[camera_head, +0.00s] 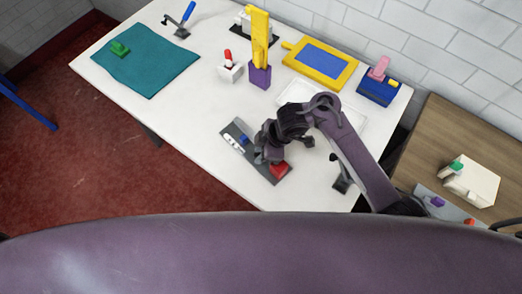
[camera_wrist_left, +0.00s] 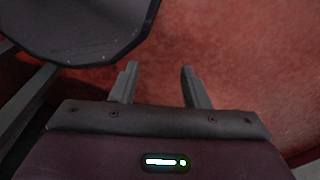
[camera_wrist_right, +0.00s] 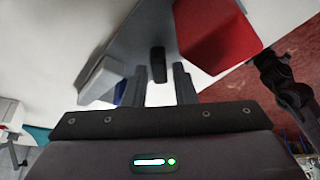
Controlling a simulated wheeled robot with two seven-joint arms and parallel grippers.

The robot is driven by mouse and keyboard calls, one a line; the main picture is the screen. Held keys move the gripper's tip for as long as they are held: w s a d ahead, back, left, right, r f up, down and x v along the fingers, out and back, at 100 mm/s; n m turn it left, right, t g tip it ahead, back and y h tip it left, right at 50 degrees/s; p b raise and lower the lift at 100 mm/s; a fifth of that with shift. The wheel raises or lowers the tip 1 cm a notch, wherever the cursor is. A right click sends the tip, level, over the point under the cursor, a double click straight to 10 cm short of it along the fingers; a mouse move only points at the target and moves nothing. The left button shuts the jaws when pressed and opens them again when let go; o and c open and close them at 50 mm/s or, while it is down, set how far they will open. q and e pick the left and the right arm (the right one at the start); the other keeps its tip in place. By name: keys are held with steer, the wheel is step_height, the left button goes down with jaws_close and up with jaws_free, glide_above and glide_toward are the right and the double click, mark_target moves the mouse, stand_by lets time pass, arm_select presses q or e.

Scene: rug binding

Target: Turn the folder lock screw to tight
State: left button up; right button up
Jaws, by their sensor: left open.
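A dark grey plate (camera_head: 264,172) on the white table carries a white part (camera_head: 233,144), a small blue part (camera_head: 244,139) and a red block (camera_head: 279,170); this seems to be the binding folder. My right gripper (camera_head: 262,157) is low over the plate beside the red block. In the right wrist view my right gripper (camera_wrist_right: 159,72) is open, its fingers apart. A small black upright piece (camera_wrist_right: 158,64) shows between the fingertips, apparently untouched; I cannot tell whether it is the lock screw. The red block (camera_wrist_right: 215,30) is beyond. My left gripper (camera_wrist_left: 156,70) is open and empty above the red floor.
A white tray (camera_head: 350,117) lies behind my right arm. A yellow frame with a blue panel (camera_head: 320,61), a purple holder (camera_head: 260,76), a white block with a red top (camera_head: 230,72) and a teal mat (camera_head: 150,72) stand farther back. A wooden side table (camera_head: 450,120) is at right.

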jaws_close()
arm_select(q)
steer(key=shift+s, duration=0.65)
steer(key=shift+r, duration=0.15)
arm_select(e)
steer(key=m+t+p, duration=0.1)
steer(key=m+p, duration=0.1)
steer(key=m, duration=0.1)
steer(key=shift+s+r+p, duration=0.1)
steer(key=shift+r+p, duration=0.05)
steer(key=shift+p, duration=0.25)
steer(key=shift+m+t+p, duration=0.4)
steer(key=shift+m+t, duration=0.1)
steer(key=shift+m, duration=0.5)
arm_select(q)
steer(key=r, duration=0.3)
steer(key=shift+w, duration=0.2)
arm_select(e)
steer(key=shift+o, duration=1.6)
jaws_free()
